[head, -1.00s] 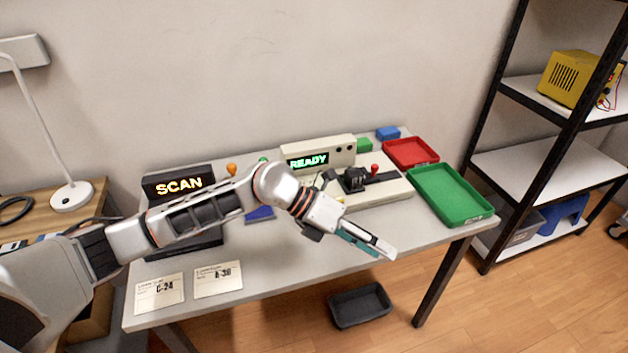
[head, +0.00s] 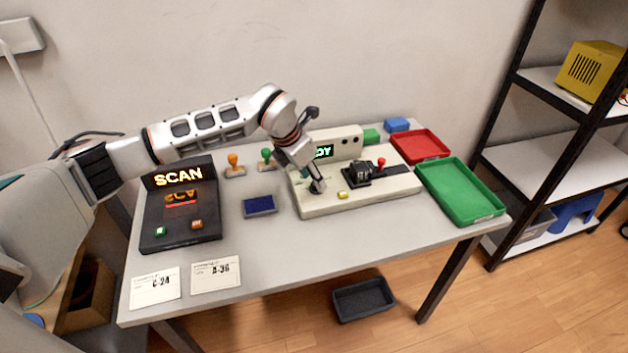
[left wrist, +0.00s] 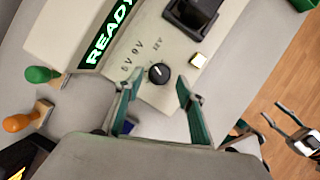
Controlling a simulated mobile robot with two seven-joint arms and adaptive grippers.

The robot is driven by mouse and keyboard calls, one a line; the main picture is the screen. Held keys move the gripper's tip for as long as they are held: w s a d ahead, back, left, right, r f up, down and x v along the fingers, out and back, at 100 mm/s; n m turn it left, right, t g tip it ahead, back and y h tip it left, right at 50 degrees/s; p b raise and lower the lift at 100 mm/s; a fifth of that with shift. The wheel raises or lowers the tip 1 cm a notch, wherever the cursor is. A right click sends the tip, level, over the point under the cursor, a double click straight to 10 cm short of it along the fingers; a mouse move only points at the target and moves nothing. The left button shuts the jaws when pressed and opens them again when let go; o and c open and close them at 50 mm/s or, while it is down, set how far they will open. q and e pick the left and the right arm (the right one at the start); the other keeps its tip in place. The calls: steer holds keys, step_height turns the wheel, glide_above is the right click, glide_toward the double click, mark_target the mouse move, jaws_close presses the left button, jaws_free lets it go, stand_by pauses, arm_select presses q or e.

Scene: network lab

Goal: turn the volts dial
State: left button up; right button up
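The volts dial (left wrist: 158,73) is a small round black knob with a white mark, on a beige device (head: 350,205). Labels reading 5V, 9V and 12V surround it; I cannot tell exactly which one the mark faces. My left gripper (head: 317,187) points down over the left part of the device. In the left wrist view its open teal fingers (left wrist: 158,84) stand on either side of the dial, with visible gaps. In the head view the gripper largely hides the dial. My right gripper (left wrist: 272,112) shows over the floor in the left wrist view, fingers apart and empty.
The device has a lit green READY display (left wrist: 108,32), a yellow button (head: 342,195), a black block (head: 357,174) and a red-knobbed lever (head: 381,163). Stamps (head: 233,163), a blue pad (head: 259,206) and a SCAN unit (head: 180,228) stand left; green (head: 490,216) and red trays (head: 437,152) lie right.

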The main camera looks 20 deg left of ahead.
arm_select(q)
steer(key=shift+x, duration=0.9)
jaws_close()
